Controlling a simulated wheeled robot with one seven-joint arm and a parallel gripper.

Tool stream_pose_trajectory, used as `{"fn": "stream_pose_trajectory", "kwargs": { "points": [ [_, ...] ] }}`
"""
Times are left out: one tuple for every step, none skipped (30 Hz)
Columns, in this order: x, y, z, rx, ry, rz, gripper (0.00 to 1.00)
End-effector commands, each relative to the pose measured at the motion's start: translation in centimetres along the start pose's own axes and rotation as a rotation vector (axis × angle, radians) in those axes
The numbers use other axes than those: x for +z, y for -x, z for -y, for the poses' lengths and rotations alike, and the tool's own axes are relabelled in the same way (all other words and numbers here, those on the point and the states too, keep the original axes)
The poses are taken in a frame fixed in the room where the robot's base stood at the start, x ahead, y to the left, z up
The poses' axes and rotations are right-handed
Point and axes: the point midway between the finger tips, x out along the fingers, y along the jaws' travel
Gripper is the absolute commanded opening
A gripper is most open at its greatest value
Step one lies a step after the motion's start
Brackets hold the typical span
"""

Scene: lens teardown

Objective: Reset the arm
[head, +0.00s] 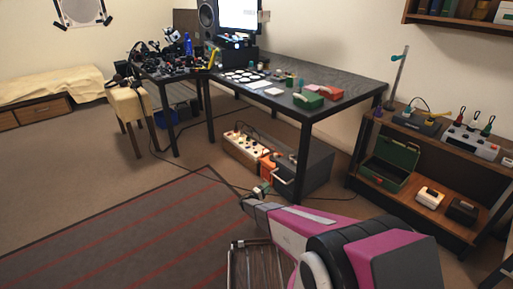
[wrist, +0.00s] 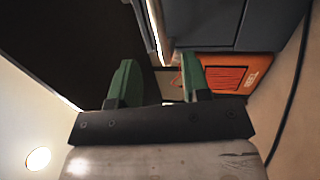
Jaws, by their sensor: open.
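My gripper (wrist: 159,78) is open in the wrist view, with its two green fingers spread apart. I see nothing held between them. In the head view my gripper (head: 260,189) is small, low over the floor at the end of my magenta arm, in front of the things under the desk. An orange box (head: 268,165) lies beyond it there. The orange box (wrist: 225,78) also shows behind the right finger in the wrist view. I cannot tell the exact gap between the gripper and the box.
A dark desk (head: 345,86) stands at the back, with a grey case (head: 309,168) and a power strip box (head: 246,147) under it. A shelf unit (head: 405,198) stands at the right, holding an open green toolbox (head: 391,165). The striped rug (head: 150,235) at the left is clear.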

Motion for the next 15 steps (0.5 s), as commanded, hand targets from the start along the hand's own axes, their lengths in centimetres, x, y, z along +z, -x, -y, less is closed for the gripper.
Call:
{"fn": "stream_pose_trajectory", "kwargs": {
  "points": [
    [0.2, -0.1, -0.2, -0.003, 0.0, 0.004, 0.43],
    [0.4, -0.2, -0.5, -0.008, 0.0, 0.01, 0.43],
    [0.9, -0.4, -1.0, -0.02, 0.001, 0.024, 0.43],
    [1.5, -0.6, -1.6, -0.032, 0.003, 0.038, 0.43],
    [2.1, -0.8, -2.2, -0.047, 0.004, 0.056, 0.43],
    [3.1, -1.2, -3.2, -0.073, 0.004, 0.085, 0.43],
    [4.0, -1.6, -4.2, -0.097, 0.005, 0.11, 0.43],
    [5.0, -1.8, -5.1, -0.124, 0.006, 0.137, 0.43],
    [6.4, -2.2, -6.4, -0.166, 0.007, 0.176, 0.43],
    [7.5, -2.4, -7.5, -0.2, 0.006, 0.207, 0.43],
    [8.6, -2.6, -8.5, -0.236, 0.006, 0.237, 0.43],
    [10.2, -2.8, -9.8, -0.288, 0.006, 0.277, 0.43],
    [11.4, -2.9, -10.9, -0.328, 0.003, 0.307, 0.43],
    [12.6, -3.0, -11.9, -0.37, 0.0, 0.336, 0.43],
    [14.2, -2.9, -13.3, -0.428, -0.004, 0.374, 0.43]
  ]
}}
